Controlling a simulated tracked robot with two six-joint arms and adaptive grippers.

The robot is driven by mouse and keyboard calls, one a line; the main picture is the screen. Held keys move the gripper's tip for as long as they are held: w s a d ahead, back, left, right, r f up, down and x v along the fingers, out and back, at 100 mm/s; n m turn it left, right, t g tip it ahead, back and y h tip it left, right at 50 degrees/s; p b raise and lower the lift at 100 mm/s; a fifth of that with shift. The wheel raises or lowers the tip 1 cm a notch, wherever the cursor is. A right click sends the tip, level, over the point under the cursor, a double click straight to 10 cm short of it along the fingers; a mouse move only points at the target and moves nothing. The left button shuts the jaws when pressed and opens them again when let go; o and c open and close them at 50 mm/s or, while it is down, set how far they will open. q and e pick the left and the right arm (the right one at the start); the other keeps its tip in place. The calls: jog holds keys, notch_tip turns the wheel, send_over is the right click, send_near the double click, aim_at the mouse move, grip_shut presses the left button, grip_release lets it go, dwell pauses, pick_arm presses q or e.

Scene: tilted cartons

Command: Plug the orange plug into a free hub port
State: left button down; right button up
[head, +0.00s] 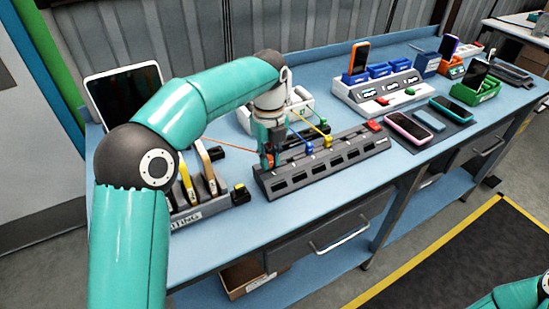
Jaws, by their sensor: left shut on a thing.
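The dark grey hub (330,166) lies on the blue bench with a row of ports along its top. My left gripper (269,152) points down at the hub's left end and is shut on the orange plug (265,161). The fingers partly hide the plug, and I cannot tell whether it is above a port or in one. An orange cable (228,147) runs left from it. A blue plug (309,148) and a yellow plug (327,141) stand at the hub's back side, each with a cable. My right gripper is out of view.
A white box (298,108) is behind. A red button (374,126) sits at the hub's right end. Phones (408,128) lie further right. The bench front is clear.

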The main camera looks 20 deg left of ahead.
pick_arm(q)
jog(key=shift+f, duration=0.55)
dwell(0.5)
jog(key=c, duration=1)
grip_release()
jog(key=shift+o, duration=0.4)
jog(key=o, duration=0.3)
jog(key=shift+r, duration=0.1)
notch_tip(320, 180, up, 7)
jog(key=p, duration=0.7)
